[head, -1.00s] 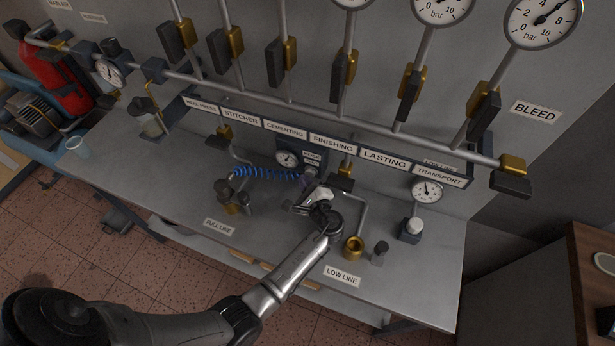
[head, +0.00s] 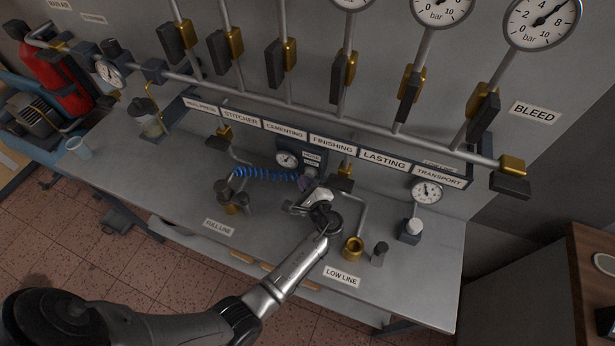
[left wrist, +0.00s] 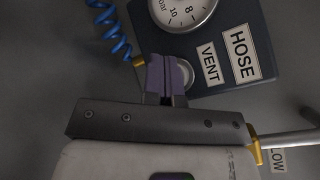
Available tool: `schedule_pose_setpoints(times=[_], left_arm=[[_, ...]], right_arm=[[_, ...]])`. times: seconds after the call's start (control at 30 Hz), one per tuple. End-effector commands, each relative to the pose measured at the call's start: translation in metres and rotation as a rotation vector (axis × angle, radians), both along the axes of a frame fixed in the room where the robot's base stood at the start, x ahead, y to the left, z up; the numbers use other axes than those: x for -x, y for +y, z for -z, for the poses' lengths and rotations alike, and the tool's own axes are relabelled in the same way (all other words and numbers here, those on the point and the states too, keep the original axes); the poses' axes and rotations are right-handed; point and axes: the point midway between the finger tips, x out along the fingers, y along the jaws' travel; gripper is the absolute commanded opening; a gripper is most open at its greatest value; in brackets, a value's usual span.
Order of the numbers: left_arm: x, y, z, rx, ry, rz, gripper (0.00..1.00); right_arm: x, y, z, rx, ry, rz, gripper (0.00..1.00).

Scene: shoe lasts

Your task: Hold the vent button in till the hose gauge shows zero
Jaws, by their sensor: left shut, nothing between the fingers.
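The dark hose panel (left wrist: 222,40) carries a round hose gauge (left wrist: 182,8), cut off by the top edge in the left wrist view. The gauge also shows small in the head view (head: 288,159), where I cannot read its needle. HOSE and VENT labels sit beside the gauge. My left gripper (left wrist: 166,75) is shut and empty, with its purple-grey fingertips in front of the panel's lower edge under the gauge; it also shows in the head view (head: 307,184). A rounded grey part, apparently the vent button (left wrist: 184,74), is mostly hidden behind the fingers. I cannot tell whether they touch it.
A blue coiled hose (head: 267,173) runs left from the panel. Brass fittings (head: 353,248) and a small gauge (head: 426,190) stand on the bench to the right. A pipe with several valves crosses above. The front of the bench (head: 180,200) is mostly clear.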

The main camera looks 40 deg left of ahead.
Motion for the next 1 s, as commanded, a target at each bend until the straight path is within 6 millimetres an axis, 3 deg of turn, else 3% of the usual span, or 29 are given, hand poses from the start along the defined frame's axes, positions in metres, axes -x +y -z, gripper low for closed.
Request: schedule_pose_setpoints(times=[0.03,0.2,0.7,1.0], left_arm=[[-0.004,-0.003,-0.012,-0.002,-0.021,0.008,0.0],[0.001,-0.007,-0.017,-0.002,-0.023,0.008,0.0],[0.007,-0.012,-0.018,-0.001,-0.025,0.01,0.0],[0.033,-0.018,-0.017,0.001,-0.018,0.007,0.0]], right_arm=[[0.0,0.0,-0.004,-0.001,0.0,0.001,0.43],[0.0,0.001,-0.011,-0.004,0.0,0.003,0.43],[0.0,0.003,-0.015,-0.011,0.0,0.007,0.43],[0.0,0.002,-0.031,-0.008,0.0,0.006,0.43]])
